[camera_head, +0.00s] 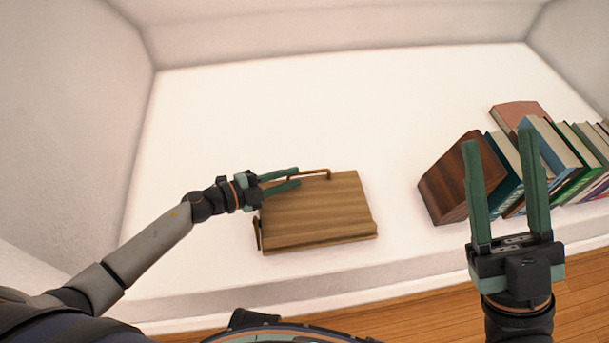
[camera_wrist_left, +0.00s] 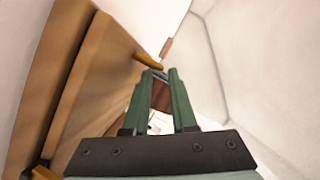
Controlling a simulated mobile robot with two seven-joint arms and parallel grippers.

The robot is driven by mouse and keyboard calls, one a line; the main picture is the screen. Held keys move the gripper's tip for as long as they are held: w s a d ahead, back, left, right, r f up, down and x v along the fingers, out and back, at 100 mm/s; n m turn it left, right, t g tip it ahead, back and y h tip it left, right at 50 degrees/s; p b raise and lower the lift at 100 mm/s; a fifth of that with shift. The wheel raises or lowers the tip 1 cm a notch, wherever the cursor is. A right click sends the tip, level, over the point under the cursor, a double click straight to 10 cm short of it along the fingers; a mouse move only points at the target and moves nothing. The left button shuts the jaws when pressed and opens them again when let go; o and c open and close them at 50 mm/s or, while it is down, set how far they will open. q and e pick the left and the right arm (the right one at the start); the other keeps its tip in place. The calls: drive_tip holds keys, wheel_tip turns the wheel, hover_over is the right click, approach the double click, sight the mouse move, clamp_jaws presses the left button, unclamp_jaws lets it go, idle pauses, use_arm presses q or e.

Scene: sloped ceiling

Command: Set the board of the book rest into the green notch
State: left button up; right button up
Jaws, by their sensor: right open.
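The book rest's wooden board (camera_head: 325,215) lies tilted on the white surface, with a ledge along its front edge. A brass bar (camera_head: 328,173) shows at its back edge, and a small brass piece (camera_head: 257,236) at its left front corner. My left gripper (camera_head: 298,176) is open at the board's back left edge, its fingers pointing right. In the left wrist view the board (camera_wrist_left: 95,85) stands left of the fingers, and the brass bar (camera_wrist_left: 149,61) is near the fingertips (camera_wrist_left: 160,72). I cannot make out a green notch. My right gripper (camera_head: 498,139) is open and empty.
A dark wooden block (camera_head: 450,185) stands tilted at the right, beside a row of leaning books (camera_head: 570,160). Walls close the surface at the back and left. The white surface (camera_head: 270,115) behind the board is clear.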

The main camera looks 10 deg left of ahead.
sight(304, 173)
use_arm(q)
drive_tip(key=shift+b+x, duration=0.45)
drive_tip(key=shift+x, duration=1.8)
clamp_jaws()
